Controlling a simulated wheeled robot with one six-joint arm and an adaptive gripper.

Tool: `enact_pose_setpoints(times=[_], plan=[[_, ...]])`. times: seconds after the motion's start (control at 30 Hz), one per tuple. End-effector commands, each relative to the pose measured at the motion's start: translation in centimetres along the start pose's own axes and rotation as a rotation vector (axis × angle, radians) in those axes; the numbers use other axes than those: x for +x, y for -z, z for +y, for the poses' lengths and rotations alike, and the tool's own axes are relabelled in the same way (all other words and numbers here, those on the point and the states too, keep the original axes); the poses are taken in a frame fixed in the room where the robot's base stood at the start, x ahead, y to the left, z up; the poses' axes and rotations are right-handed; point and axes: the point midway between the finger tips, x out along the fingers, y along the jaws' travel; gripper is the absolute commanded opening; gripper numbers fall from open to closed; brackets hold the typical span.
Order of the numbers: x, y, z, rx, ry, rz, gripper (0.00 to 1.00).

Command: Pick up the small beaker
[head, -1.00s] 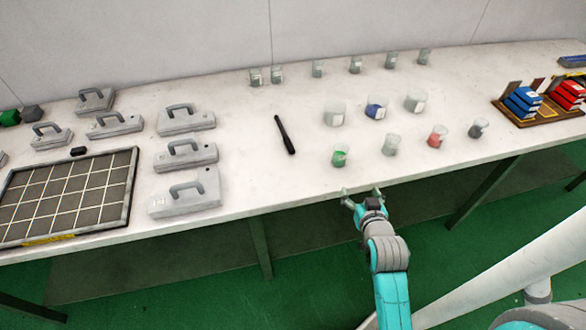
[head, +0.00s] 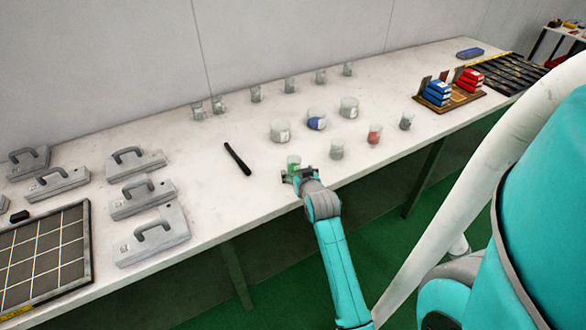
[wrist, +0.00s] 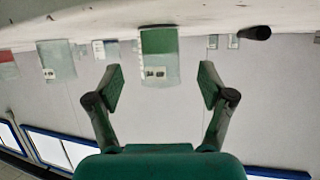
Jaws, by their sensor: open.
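A small clear beaker with green contents (head: 294,163) stands near the front edge of the table. My gripper (head: 297,176) is open and empty, just on the near side of it, and partly hides its lower part. In the wrist view the picture is upside down. There the green beaker (wrist: 159,58) shows ahead, between the lines of the two spread fingers of my gripper (wrist: 161,82). Other small beakers stand to its right: a clear one (head: 337,149), a red one (head: 374,135) and a dark grey one (head: 407,121).
Larger beakers, one with blue contents (head: 316,120), stand behind, with a row of small ones (head: 290,85) along the back. A black pen-like rod (head: 237,158) lies to the left. Grey handled moulds (head: 150,235) fill the left side. A rack with blue and red boxes (head: 460,101) stands right.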

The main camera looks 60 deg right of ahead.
Motion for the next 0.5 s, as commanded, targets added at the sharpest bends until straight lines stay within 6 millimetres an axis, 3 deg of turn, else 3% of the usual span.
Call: enact_pose_setpoints(times=[0.3,0.5], plan=[[4.1,0.3,-0.2,0.0,0.0,0.002,0.81],[4.9,0.2,-0.1,0.0,0.0,0.001,0.81]])
